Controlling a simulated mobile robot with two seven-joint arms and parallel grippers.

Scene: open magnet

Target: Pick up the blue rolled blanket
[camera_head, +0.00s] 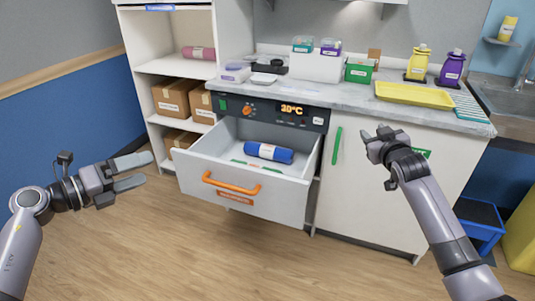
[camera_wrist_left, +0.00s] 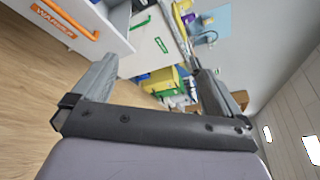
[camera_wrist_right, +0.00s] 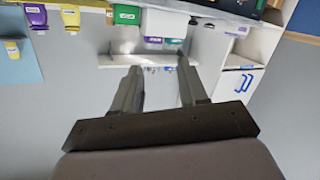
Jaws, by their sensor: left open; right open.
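The blue rolled blanket (camera_head: 269,152) lies in the open warming drawer (camera_head: 228,199), with a white label band around its middle. The drawer has an orange handle (camera_head: 231,184). My left gripper (camera_head: 139,171) is open and empty, to the left of the drawer and apart from it. Its two fingers also show in the left wrist view (camera_wrist_left: 150,85), with nothing between them. My right gripper (camera_head: 374,156) is raised in front of the white cabinet, right of the drawer, open and empty. It also shows in the right wrist view (camera_wrist_right: 160,85). Neither gripper touches the blanket.
A shelf unit (camera_head: 146,68) with brown boxes (camera_head: 170,98) and a pink roll (camera_head: 198,53) stands at the back left. The counter (camera_head: 345,99) above holds a yellow tray (camera_head: 414,95), bottles and bins. A blue step stool (camera_head: 482,222) is at the right. The floor in front is clear.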

